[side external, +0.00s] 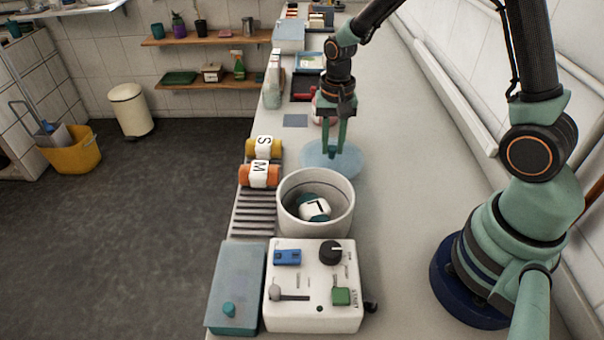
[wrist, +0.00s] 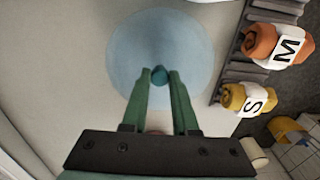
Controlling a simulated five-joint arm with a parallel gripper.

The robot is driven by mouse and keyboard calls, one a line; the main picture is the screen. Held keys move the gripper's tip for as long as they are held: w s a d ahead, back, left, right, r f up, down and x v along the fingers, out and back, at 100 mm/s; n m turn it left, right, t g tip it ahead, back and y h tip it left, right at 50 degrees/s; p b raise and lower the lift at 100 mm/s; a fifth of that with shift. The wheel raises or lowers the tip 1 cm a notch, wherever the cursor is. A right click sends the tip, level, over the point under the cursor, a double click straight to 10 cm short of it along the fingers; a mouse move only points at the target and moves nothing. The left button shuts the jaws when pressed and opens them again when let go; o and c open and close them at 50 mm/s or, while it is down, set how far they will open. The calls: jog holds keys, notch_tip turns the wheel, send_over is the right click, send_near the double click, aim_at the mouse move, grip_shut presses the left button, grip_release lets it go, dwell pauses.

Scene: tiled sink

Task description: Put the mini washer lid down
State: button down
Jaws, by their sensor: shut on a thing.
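The mini washer lid is a round pale blue disc (side external: 345,162) with a small teal knob, behind the washer tub in the side view. In the wrist view the lid (wrist: 190,45) lies beyond my fingertips. My gripper (side external: 334,150) points down over it, and its green fingers are shut on the knob (wrist: 159,75). I cannot tell whether the lid touches the counter. The mini washer is an open white tub (side external: 340,215) holding a teal and white roll marked L (side external: 314,208). Its control panel (side external: 312,310) stands in front.
A blue box (side external: 236,285) stands beside the panel. Bottles and trays line the counter behind. The counter right of the tub is clear.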

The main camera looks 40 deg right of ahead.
aim_at(332, 147)
jog(key=shift+f, duration=1.9)
jog(key=shift+f, duration=0.1)
jog(key=c, duration=0.7)
grip_release()
notch_tip(332, 147, up, 12)
jog(key=shift+r, duration=0.15)
jog(key=shift+s+a+r+n+t, duration=0.4)
jog(key=shift+s+r+n+t, duration=0.55)
jog(key=shift+s+r+n, duration=0.65)
jog(key=shift+s+a+r+n+t, duration=0.35)
jog(key=shift+s+r+n+t, duration=0.55)
jog(key=shift+s+r+n, duration=0.75)
jog(key=shift+s+a+r+n+t, duration=0.4)
jog(key=shift+s+r+n+t, duration=0.7)
jog(key=shift+s+r, duration=0.8)
